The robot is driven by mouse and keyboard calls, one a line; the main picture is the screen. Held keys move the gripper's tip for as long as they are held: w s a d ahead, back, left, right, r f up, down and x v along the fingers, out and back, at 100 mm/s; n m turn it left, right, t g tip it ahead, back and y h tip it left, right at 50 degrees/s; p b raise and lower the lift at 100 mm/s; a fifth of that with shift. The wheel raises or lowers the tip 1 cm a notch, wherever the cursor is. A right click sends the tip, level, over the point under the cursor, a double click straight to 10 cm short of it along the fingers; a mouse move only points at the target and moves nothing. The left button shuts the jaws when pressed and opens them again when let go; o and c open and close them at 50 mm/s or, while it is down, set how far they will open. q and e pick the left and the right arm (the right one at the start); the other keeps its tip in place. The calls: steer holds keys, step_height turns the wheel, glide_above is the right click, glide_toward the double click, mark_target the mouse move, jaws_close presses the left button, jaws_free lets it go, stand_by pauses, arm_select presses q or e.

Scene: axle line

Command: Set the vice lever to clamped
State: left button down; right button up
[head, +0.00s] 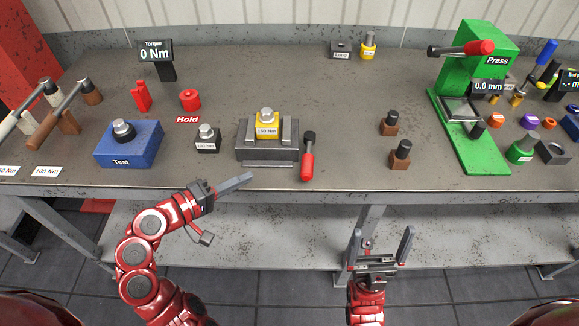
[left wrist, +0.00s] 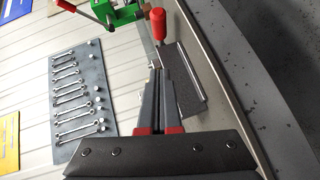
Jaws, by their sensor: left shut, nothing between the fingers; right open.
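The vice (head: 250,154) is a dark grey block near the bench's front edge, with a yellow part (head: 267,126) labelled 150 Nm between its jaws. Its lever (head: 307,167) is at its right side, with a red grip toward the front edge and a black end behind. A red grip, seemingly this lever, shows beyond my fingertips in the left wrist view (left wrist: 158,25). My left gripper (head: 250,177) is shut and empty, in front of the vice and left of the lever, apart from the lever. My right gripper (head: 382,245) is open and empty before the bench.
A blue test block (head: 128,147) and a black part (head: 207,140) stand left of the vice. Two brown holders with black tops (head: 390,124) stand right of the lever. The green press (head: 470,75) is further right. The bench behind the vice is mostly clear.

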arm_select(q)
steer(key=p, duration=0.3)
glide_toward(308, 155)
steer(key=shift+w+a+f, duration=0.15)
steer(key=shift+w+a, duration=0.1)
steer(key=shift+w, duration=0.35)
steer(key=shift+w+a+f, duration=0.15)
steer(key=shift+w+a, duration=0.1)
steer(key=shift+w, duration=0.3)
steer(key=d, duration=0.1)
steer(key=d+f+p, duration=0.1)
steer(key=d, duration=0.1)
steer(key=shift+s+d+f, duration=0.1)
steer(key=shift+s+d, duration=0.05)
steer(key=shift+d, duration=0.1)
steer(key=shift+d+f, duration=0.1)
